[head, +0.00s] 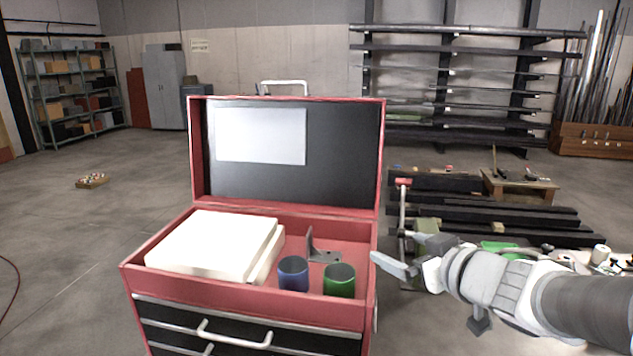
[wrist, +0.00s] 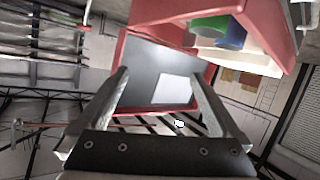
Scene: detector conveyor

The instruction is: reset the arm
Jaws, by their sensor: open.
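My gripper (head: 408,256) is at the right of the head view, just right of the red toolbox (head: 250,311), with my arm reaching in from the right edge. In the wrist view my gripper (wrist: 160,95) has its two fingers wide apart with nothing between them. Beyond the fingers, the toolbox's open lid (wrist: 141,64) with a white sheet shows in that view. The toolbox stands with its lid up in the head view.
The toolbox tray holds a white block stack (head: 205,243), a blue cup (head: 293,274), a green cup (head: 339,280) and a dark bracket (head: 322,256). Dark beams (head: 490,216) lie behind my gripper. A low bench (head: 520,187) stands farther back. Floor at the left is mostly clear.

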